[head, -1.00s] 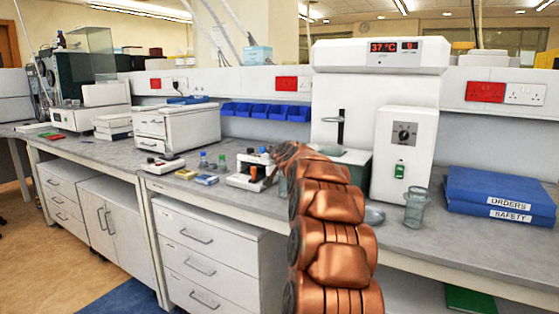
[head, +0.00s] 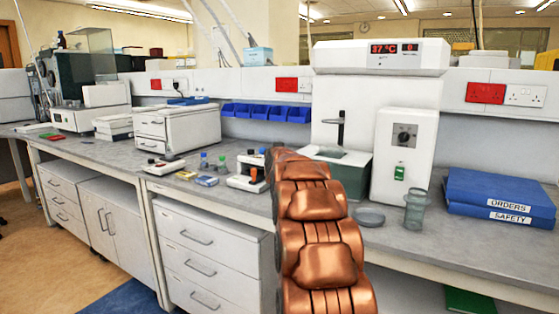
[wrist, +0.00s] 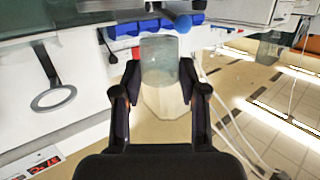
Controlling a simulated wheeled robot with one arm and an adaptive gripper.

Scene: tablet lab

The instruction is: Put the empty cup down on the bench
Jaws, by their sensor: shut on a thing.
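In the wrist view, my gripper (wrist: 160,72) is shut on a clear, greenish see-through cup (wrist: 161,60), with one dark finger on each side. No contents are visible in the cup. In the head view, my copper arm hides the gripper and the held cup. The grey bench (head: 420,240) runs along the wall below. I cannot tell how high the cup is above it. A second see-through cup (head: 414,210) stands upright on the bench, right of my arm.
A shallow round dish (head: 369,216) lies left of the standing cup. The white machine (head: 402,150) and blue binders (head: 500,190) stand behind and to the right. A small white instrument (head: 248,172) and bottles (head: 221,163) are left of my arm. Bare bench shows in front of the binders.

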